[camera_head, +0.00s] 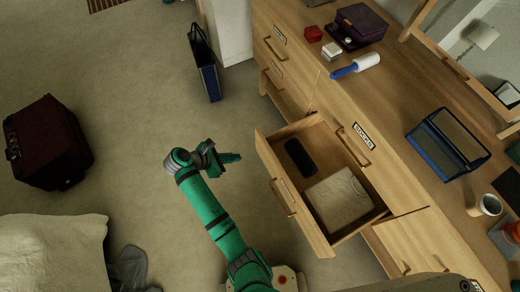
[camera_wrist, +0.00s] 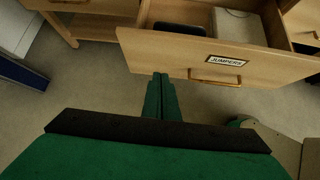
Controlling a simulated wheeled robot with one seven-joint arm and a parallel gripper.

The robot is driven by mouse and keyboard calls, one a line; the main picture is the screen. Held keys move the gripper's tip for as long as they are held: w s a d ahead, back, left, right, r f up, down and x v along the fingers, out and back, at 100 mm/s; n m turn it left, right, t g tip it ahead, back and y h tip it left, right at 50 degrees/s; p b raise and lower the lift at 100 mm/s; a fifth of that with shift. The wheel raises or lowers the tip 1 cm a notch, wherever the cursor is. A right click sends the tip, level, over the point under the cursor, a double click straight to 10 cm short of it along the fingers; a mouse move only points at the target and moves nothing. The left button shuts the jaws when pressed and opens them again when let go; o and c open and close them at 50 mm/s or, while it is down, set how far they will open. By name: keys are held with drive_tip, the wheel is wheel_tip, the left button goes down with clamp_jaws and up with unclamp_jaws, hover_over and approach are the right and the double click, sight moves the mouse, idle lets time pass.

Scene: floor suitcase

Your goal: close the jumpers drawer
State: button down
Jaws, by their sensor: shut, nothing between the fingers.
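The jumpers drawer (camera_head: 291,200) is pulled well out of the wooden dresser. A dark item (camera_head: 299,157) and a pale folded item (camera_head: 340,198) lie inside it. In the wrist view its front (camera_wrist: 180,60) bears a JUMPERS label (camera_wrist: 230,60) and a wooden handle (camera_wrist: 215,76). My gripper (camera_head: 236,157) is shut and empty, to the left of the drawer front in the head view. In the wrist view my fingertips (camera_wrist: 160,76) point toward the lower left part of the drawer front, left of the handle. I cannot tell whether they touch it.
A dark blue bag (camera_head: 207,70) stands on the floor near the dresser. A dark red suitcase (camera_head: 47,143) is at the left. The dresser top holds a lint roller (camera_head: 357,66), a blue-framed box (camera_head: 447,143) and a mug (camera_head: 486,205). The carpet left of my gripper is clear.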

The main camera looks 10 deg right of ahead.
drive_tip(key=r, duration=0.1)
approach(267, 150)
wheel_tip(267, 150, down, 4)
drive_tip(key=w+d, duration=0.2)
drive_tip(key=shift+d+f+h, duration=0.25)
drive_tip(key=shift+d+h, duration=0.05)
drive_tip(key=shift+d, duration=0.35)
drive_tip(key=shift+a, duration=0.1)
